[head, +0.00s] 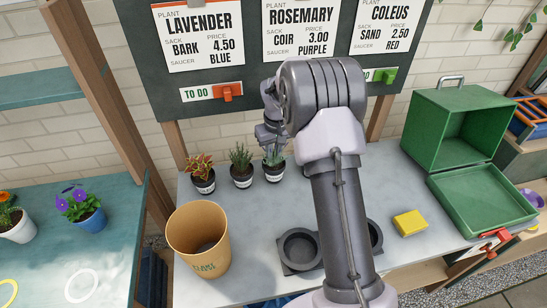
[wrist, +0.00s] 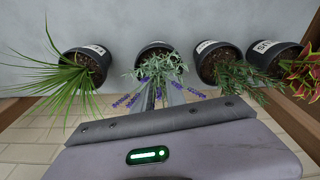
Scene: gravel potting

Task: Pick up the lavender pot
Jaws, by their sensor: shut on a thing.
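The lavender (head: 273,160) stands in a dark pot with a white label (head: 274,175) at the back of the grey bench, right of the rosemary. In the wrist view the lavender pot (wrist: 153,47) is at top centre, its purple flowers hanging over my fingers. My gripper (head: 272,146) reaches down to it from behind the plant and is shut on it. The fingers (wrist: 162,95) are partly covered by leaves, so the exact contact is hidden. The pot looks upright, at or very near the bench top.
Rosemary (head: 241,163) and coleus (head: 200,172) pots stand close on the left; a spiky green plant (wrist: 62,80) is on the other side. A tan bin (head: 197,240), black pot tray (head: 300,250), yellow block (head: 410,222) and open green box (head: 455,130) share the bench. The order board (head: 250,85) rises behind.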

